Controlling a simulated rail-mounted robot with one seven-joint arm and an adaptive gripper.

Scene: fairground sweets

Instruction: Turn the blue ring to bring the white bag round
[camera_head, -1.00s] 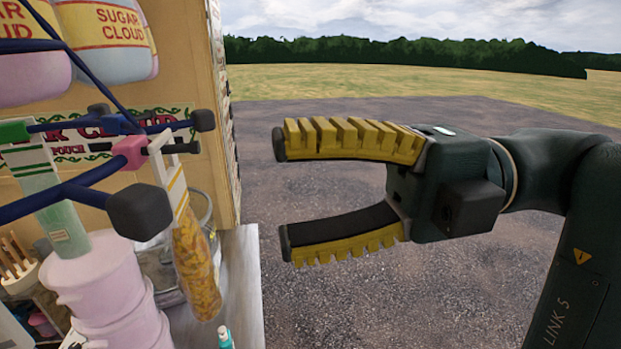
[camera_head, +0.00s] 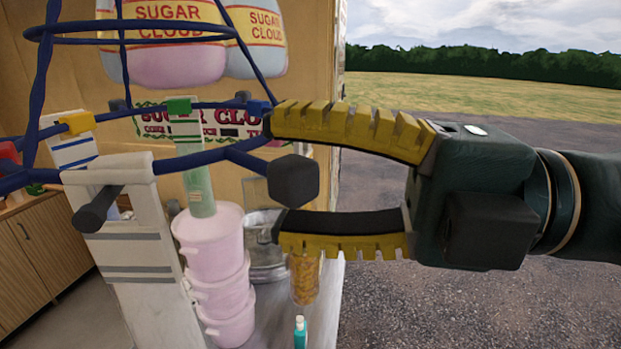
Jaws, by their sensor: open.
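The blue ring (camera_head: 205,156) hangs from a blue wire frame at left, with coloured clips and black-knobbed pegs around it. A white bag with grey stripes (camera_head: 140,258) hangs at the near left, by a black peg. Another pale bag with blue stripes (camera_head: 75,150) hangs behind it by a yellow clip. My gripper (camera_head: 274,170) is open and level at the ring's right side. A black knob (camera_head: 293,182) shows between its two fingers. I cannot tell whether either finger touches the knob or ring.
A metal bowl (camera_head: 262,262), a bag of yellow sweets (camera_head: 304,280) and a teal bottle (camera_head: 300,333) are at the counter's right. Open tarmac lies to the right.

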